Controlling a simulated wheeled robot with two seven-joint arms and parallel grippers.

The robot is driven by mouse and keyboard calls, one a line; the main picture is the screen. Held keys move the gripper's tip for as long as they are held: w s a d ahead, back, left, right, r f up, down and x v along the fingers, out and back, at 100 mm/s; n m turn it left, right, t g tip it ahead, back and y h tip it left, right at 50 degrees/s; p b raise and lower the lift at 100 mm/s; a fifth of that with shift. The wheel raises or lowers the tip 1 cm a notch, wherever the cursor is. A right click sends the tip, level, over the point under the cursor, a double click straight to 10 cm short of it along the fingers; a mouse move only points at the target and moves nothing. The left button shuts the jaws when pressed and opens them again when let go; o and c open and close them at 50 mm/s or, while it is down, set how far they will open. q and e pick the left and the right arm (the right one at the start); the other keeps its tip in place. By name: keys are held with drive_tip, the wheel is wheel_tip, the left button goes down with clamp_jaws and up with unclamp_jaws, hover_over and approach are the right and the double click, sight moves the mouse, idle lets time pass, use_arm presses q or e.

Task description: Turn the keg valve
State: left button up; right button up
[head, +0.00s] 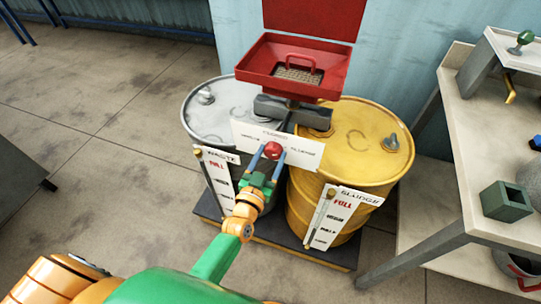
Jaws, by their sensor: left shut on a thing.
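The valve's red knob (272,150) sits in front of a white label plate (306,152), below a grey block (312,116) under the red funnel tray (262,62). My left gripper (268,157) is shut on the red knob, with a blue finger on each side. A grey drum (207,120) marked WASTE stands on the left, and a yellow drum (362,165) marked SLUDGE on the right. The gripper hides part of the plate and the gap between the drums. My right gripper is not in view.
Both drums stand on a dark pallet (318,254) against a blue corrugated wall. White level gauges (342,212) lean on their fronts. A workbench (465,130) with a green square block (506,201) is on the right. The floor at left is mostly clear.

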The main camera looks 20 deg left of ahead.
use_arm(q)
drive_tip(key=n, duration=1.1)
drive_tip(key=shift+a+f+n, duration=0.1)
drive_tip(key=shift+n, duration=0.2)
idle(0.5)
drive_tip(key=o, duration=1.4)
drive_tip(key=s, duration=0.7)
drive_tip(key=shift+a, duration=0.1)
